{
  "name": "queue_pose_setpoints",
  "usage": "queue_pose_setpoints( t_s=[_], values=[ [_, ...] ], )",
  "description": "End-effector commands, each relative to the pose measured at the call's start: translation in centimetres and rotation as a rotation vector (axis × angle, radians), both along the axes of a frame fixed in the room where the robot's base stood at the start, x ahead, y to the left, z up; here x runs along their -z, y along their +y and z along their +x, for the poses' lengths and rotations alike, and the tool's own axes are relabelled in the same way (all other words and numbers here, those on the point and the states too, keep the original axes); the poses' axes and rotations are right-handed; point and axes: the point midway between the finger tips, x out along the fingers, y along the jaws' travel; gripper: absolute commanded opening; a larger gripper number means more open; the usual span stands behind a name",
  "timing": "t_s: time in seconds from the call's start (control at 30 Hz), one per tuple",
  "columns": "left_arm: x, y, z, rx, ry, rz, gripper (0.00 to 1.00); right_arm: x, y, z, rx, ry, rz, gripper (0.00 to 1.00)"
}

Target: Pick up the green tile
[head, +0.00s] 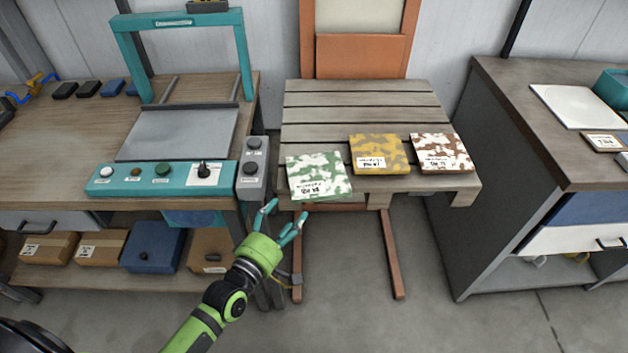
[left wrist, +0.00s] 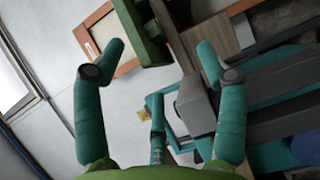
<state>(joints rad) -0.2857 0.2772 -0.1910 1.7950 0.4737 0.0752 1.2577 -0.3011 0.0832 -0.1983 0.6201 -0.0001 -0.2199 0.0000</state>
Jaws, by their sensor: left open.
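The green tile (head: 318,175) has a green and white blotched face with a label. It lies at the left front corner of the slatted wooden stand (head: 350,100), its front edge near the slats' edge. My left gripper (head: 288,214) is open and empty, just in front of and below the tile, apart from it in the head view. In the left wrist view the spread teal fingers (left wrist: 163,58) have nothing between them, with a dark green shape (left wrist: 142,32) beyond that I cannot identify for sure. My right gripper is not in view.
A yellow tile (head: 377,154) and a brown-and-white tile (head: 441,152) lie to the right on the stand. A workbench with a teal control panel (head: 160,178) stands close on the left. A grey cabinet (head: 480,190) stands on the right.

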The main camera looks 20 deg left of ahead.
Motion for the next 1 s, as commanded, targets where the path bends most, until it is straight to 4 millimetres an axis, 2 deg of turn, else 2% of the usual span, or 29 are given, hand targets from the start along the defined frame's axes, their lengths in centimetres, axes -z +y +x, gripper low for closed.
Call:
queue_pose_setpoints(
  t_s=[0.03, 0.13, 0.6, 0.9, 0.93, 1.0],
  values=[
    [-1.0, -0.1, 0.2, 0.002, -0.019, -0.032, 0.73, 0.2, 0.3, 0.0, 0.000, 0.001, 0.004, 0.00],
    [-1.8, -0.3, 0.9, 0.003, -0.032, -0.061, 0.73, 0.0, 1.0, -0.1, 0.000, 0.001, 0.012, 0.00],
    [-1.7, -1.3, 6.6, 0.004, -0.031, -0.057, 0.73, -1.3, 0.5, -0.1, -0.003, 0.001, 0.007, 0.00],
    [-1.5, -1.4, 7.1, 0.004, -0.029, -0.056, 0.73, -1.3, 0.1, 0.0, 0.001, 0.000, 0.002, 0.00],
    [-1.5, -1.4, 7.1, 0.004, -0.029, -0.056, 0.69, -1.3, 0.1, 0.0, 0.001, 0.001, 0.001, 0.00],
    [-1.5, -1.4, 7.1, 0.004, -0.029, -0.056, 0.41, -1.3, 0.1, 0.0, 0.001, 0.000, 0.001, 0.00]
  ],
)
